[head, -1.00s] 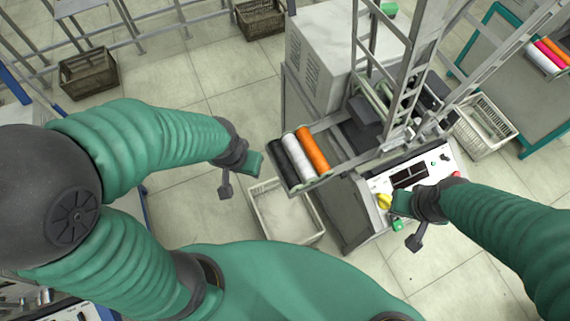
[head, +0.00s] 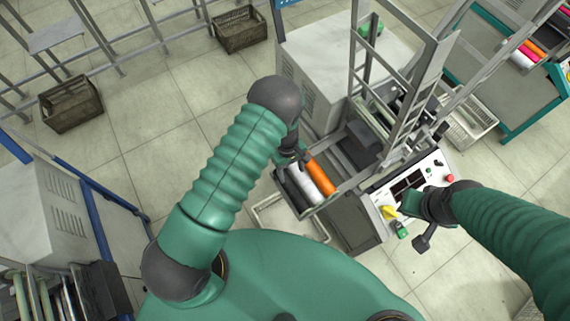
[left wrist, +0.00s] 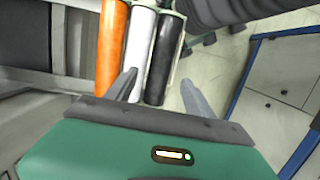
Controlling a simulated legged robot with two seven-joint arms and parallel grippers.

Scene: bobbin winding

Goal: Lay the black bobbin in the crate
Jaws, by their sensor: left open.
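The black bobbin (left wrist: 164,62) lies at the end of a row on the machine's shelf, beside a white bobbin (left wrist: 141,45) and an orange bobbin (left wrist: 111,45). In the left wrist view my left gripper (left wrist: 160,92) is open, with one fingertip on each side of the black bobbin's near end.
The machine's upright metal frame (head: 354,65) rises just behind the shelf. The control panel (head: 425,178) with knobs is to its right. Two brown crates (head: 72,104) stand on the floor farther back.

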